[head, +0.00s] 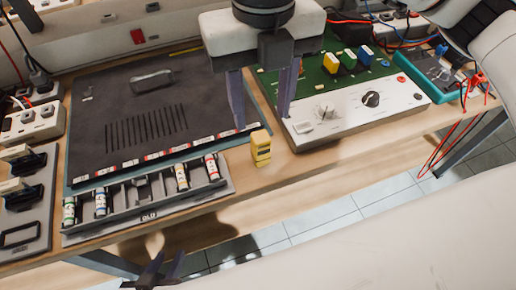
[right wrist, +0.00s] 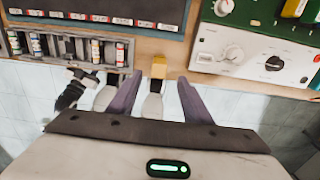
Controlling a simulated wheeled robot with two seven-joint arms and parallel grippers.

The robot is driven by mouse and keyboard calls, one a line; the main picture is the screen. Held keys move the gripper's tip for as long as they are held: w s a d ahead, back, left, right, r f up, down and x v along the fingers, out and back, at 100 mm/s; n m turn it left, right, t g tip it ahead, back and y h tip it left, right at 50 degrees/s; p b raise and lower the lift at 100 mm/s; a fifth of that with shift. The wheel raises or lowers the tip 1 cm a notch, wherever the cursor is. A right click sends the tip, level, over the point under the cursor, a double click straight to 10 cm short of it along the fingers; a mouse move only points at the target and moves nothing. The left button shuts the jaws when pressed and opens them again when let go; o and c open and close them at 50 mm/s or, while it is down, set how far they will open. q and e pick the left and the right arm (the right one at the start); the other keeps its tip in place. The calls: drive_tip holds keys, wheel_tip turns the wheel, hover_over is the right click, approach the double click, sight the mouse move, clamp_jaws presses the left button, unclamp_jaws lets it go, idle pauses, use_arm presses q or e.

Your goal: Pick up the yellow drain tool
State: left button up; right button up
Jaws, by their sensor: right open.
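The yellow drain tool (head: 261,150) is a small yellow block standing on the wooden table near its front edge. It also shows in the right wrist view (right wrist: 158,67), beyond and between the fingertips. My right gripper (head: 263,120) is open and empty, its two purple fingers pointing down behind and above the tool in the head view. In the right wrist view the fingers (right wrist: 153,80) are spread to either side of the tool's line, without visible contact. My left gripper (head: 167,264) is low in front of the table, its dark fingers apart and empty.
A grey tray (head: 140,215) with several small labelled cylinders lies left of the tool. A dark slotted panel (head: 140,110) lies behind it. A white control box with knobs (head: 350,120) and a green board (head: 318,78) stands to the right. The table's front edge is close.

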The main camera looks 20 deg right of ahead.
sight(261, 136)
wheel_tip(261, 136, down, 8)
drive_tip(key=shift+f, duration=0.2)
drive_tip(key=c, duration=1.1)
